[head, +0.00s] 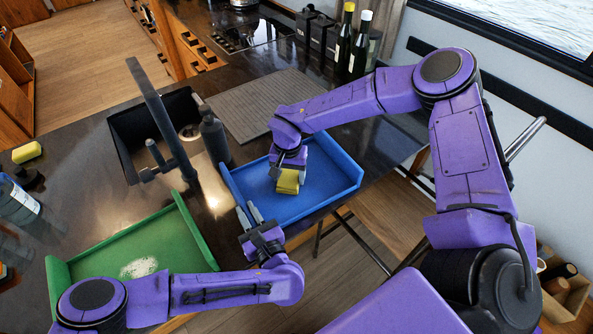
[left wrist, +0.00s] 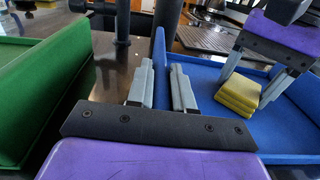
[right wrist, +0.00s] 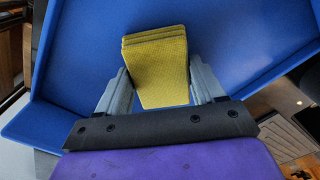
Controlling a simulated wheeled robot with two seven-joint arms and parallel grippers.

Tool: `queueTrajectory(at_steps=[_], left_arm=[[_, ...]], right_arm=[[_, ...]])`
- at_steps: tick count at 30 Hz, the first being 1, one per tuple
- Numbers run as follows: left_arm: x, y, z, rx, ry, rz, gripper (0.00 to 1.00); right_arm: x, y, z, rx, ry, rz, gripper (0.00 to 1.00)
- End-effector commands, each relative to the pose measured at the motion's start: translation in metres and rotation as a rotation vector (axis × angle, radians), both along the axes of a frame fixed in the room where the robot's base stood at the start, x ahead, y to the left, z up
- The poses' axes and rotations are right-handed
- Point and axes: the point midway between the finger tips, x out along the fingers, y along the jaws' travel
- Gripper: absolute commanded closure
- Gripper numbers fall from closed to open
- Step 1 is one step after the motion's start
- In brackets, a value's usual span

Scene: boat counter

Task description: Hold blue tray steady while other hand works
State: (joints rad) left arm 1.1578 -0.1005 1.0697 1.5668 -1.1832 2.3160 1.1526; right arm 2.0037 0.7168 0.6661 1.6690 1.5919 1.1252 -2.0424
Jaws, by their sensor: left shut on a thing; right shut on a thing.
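The blue tray (head: 325,180) lies on the dark counter near its front edge, with raised walls. My left gripper (head: 247,214) is shut on the tray's left side wall; in the left wrist view (left wrist: 160,88) the wall stands between its two fingers. In the right wrist view the sponge (right wrist: 155,65) sits between the fingers, over the blue tray floor. I cannot tell whether the sponge touches the floor.
A green tray (head: 150,245) with a white patch of grains lies to the left. A sink (head: 150,130) with a dark tap and a soap bottle (head: 214,138) is behind. A ribbed mat (head: 262,103) and bottles (head: 345,40) stand further back. Another yellow sponge (head: 27,152) is far left.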

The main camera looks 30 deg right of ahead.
Motion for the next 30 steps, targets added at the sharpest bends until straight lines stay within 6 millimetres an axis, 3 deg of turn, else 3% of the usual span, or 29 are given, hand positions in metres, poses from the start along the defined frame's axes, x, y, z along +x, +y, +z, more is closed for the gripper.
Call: queueTrajectory(at_steps=[15,17,19,30], left_arm=[[0.000,0.000,0.000,-0.001,-0.001,-0.001,1.00],[0.000,0.000,0.000,-0.001,-0.001,-0.001,1.00],[0.000,0.000,0.001,-0.001,-0.001,-0.001,1.00],[0.000,0.000,0.000,0.000,-0.001,-0.001,1.00]], right_arm=[[0.000,0.047,0.000,0.001,0.002,0.002,0.60],[0.000,0.045,0.004,0.000,0.001,-0.001,0.60],[0.001,0.046,0.024,0.002,-0.003,0.001,0.60],[0.001,0.045,0.055,0.001,-0.002,0.001,0.60]])
